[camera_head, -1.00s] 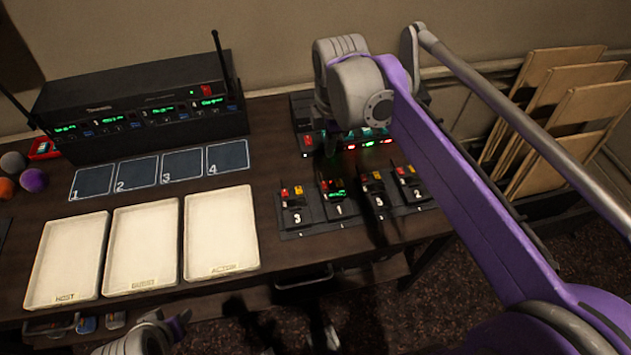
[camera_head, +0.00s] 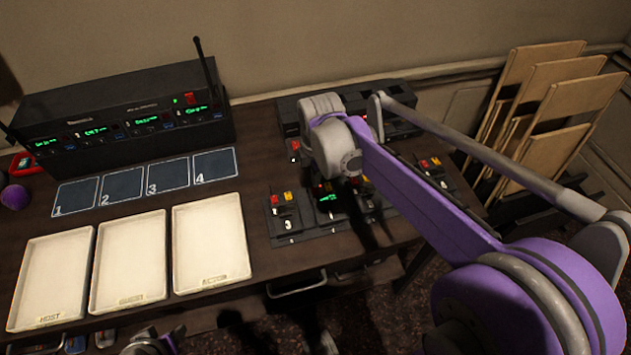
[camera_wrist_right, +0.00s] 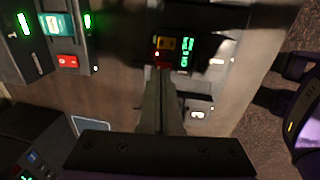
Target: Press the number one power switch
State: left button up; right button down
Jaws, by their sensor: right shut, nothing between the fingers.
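The number one power switch is a small red switch (camera_wrist_right: 163,65) on a black pack (camera_head: 327,198) with a green display and a yellow button. In the head view my right wrist hangs over this pack and hides part of it. In the right wrist view my right gripper (camera_wrist_right: 162,72) is shut and empty. Its fingertips lie right over the red switch and partly cover it. I cannot tell whether they touch it. Only a grey and purple part of my left arm shows at the bottom edge.
Pack number 3 (camera_head: 287,213) stands just left, and other packs stand to the right, partly behind my arm. A black receiver rack (camera_head: 120,115), numbered mats (camera_head: 168,178) and white trays (camera_head: 212,245) are left. A dark charger (camera_head: 395,125) stands behind. Wooden panels (camera_head: 560,110) lean at right.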

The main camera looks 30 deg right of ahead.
aim_at(315, 190)
jog(key=shift+w+f, duration=0.15)
jog(key=shift+f, duration=1.05)
